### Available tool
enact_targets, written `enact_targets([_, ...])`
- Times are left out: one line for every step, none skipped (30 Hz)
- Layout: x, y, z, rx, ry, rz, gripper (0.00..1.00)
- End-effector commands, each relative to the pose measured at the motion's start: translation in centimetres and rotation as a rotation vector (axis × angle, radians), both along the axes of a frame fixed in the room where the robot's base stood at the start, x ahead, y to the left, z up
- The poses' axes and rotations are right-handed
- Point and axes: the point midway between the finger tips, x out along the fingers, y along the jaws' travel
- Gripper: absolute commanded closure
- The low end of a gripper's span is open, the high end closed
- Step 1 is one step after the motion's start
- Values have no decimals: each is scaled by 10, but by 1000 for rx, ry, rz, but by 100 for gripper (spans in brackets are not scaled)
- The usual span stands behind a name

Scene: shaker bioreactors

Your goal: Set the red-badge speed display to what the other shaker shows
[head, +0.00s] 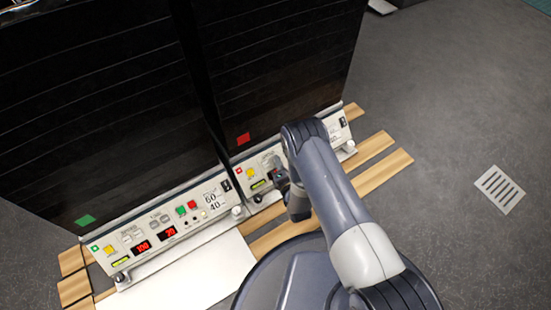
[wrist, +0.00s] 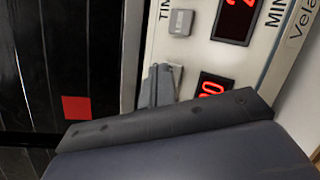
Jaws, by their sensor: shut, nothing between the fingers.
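The red-badge shaker is the right black cabinet, with its red badge (head: 243,138) at lower left; the badge also shows in the wrist view (wrist: 76,107). Its panel is mostly hidden by my arm in the head view. In the wrist view, a lower red display (wrist: 212,85) ends in 0, its left part hidden; an upper display (wrist: 237,18) is cut off. My gripper (wrist: 158,87) is shut and empty, its tips at a grey button (wrist: 174,70) beside the lower display; contact is unclear. The green-badge shaker's left display (head: 142,247) has three red digits, too small to read surely.
The green-badge shaker (head: 86,220) stands at left, with a second display (head: 168,232) and coloured buttons. Another grey button (wrist: 181,22) sits by the upper display. Wooden slats (head: 380,165) lie under the shakers. The grey floor at right is clear around a vent (head: 499,189).

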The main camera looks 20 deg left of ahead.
Motion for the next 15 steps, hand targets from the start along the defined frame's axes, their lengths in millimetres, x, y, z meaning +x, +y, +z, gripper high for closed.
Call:
enact_targets([-1,-1,3,-1,1,0,100])
enact_targets([-2,-2,4,-1,1,0,100])
enact_targets([-3,-4,6,0,0,0,100])
enact_targets([-4,-4,7,0,0,0,100])
enact_targets([-5,-5,8,0,0,0,100])
enact_targets([-6,-6,9,0,0,0,100])
enact_targets([-6,-7,10,-1,1,0,100])
enact_targets([-6,-7,10,-1,1,0,100])
enact_targets([-7,-8,9,-1,1,0,100])
enact_targets([-7,-8,9,-1,1,0,100])
enact_targets([-7,-8,9,-1,1,0,100])
enact_targets([-7,-7,9,-1,1,0,100])
enact_targets([-7,-7,9,0,0,0,100])
enact_targets([-7,-8,9,0,0,0,100])
enact_targets([-7,-8,9,0,0,0,100])
